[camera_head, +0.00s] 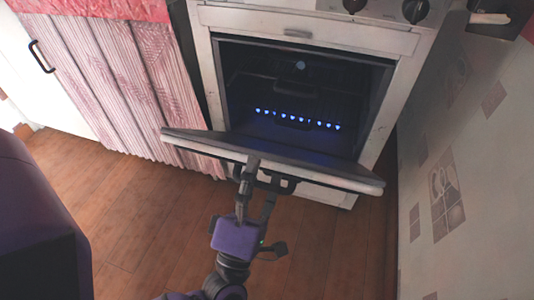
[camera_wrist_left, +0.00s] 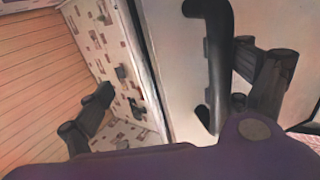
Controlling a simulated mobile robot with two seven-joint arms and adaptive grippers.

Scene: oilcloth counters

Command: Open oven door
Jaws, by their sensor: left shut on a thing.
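The oven (camera_head: 300,85) stands with its door (camera_head: 270,158) swung down and outward, so the dark cavity is exposed. The door is tilted, with its near edge toward me. A black handle (camera_head: 277,183) runs along the door's outer face; it also shows large in the left wrist view (camera_wrist_left: 211,60). My left gripper (camera_head: 257,178) reaches up from the bottom of the head view and is shut on the handle. Its fingers (camera_wrist_left: 180,95) appear on either side in the wrist view; the exact contact is hard to see. My right gripper is not in view.
A row of blue lights (camera_head: 297,118) glows inside the oven. Black knobs (camera_head: 416,10) sit above it. A pink wood-patterned curtain (camera_head: 120,85) hangs at left, and a tiled wall (camera_head: 455,170) stands close on the right. The wooden floor (camera_head: 140,220) in front is clear.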

